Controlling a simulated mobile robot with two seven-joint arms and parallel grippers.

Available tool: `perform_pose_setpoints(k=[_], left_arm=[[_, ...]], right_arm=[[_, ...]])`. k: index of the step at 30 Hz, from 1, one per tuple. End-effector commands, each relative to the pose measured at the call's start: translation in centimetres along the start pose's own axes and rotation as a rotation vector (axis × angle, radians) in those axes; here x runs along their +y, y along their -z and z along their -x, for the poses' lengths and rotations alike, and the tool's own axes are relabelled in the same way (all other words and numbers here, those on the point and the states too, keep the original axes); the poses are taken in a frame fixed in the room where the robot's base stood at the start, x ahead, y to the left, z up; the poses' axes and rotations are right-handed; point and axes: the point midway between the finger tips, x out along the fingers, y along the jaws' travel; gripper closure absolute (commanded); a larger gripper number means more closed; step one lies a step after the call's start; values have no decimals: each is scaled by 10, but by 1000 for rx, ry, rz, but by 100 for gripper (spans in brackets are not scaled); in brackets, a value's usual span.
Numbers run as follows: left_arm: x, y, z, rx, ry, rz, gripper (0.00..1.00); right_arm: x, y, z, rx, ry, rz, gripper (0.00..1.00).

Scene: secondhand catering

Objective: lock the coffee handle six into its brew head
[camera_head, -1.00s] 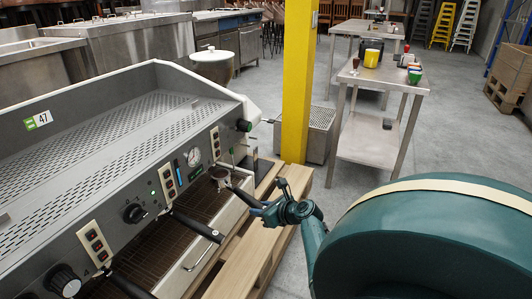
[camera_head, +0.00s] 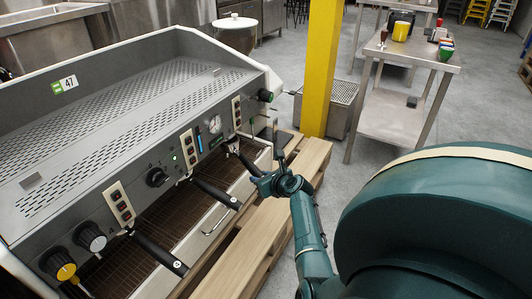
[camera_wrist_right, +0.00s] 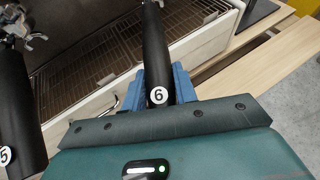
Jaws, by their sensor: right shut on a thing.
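Coffee handle six (camera_head: 247,163) is a black handle with a round white "6" label. It shows large in the right wrist view (camera_wrist_right: 156,50), its far end out of frame. My right gripper (camera_head: 264,184) is shut on its grip end, and its blue fingers lie on both sides of the handle in the wrist view (camera_wrist_right: 160,92). The handle's metal end is at the rightmost brew head (camera_head: 233,143), under the front panel of the coffee machine (camera_head: 130,115). I cannot tell whether it is seated there. My left gripper is not in view.
Handle five (camera_head: 217,193) sits to the left of handle six, and another black handle (camera_head: 160,254) is further left. A wooden pallet (camera_head: 255,235) lies along the machine's front. A yellow post (camera_head: 320,70) and a steel table (camera_head: 390,125) stand behind.

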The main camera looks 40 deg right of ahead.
Motion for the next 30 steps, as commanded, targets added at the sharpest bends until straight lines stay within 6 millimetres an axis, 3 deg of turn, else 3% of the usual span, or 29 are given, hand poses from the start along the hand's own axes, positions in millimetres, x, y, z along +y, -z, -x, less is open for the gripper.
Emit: perform_pose_setpoints(k=[21, 30], left_arm=[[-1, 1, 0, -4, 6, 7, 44], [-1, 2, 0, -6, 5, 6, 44]], right_arm=[[30, -17, -25, -8, 85, -45, 100], [29, -17, -25, -8, 88, -44, 100]])
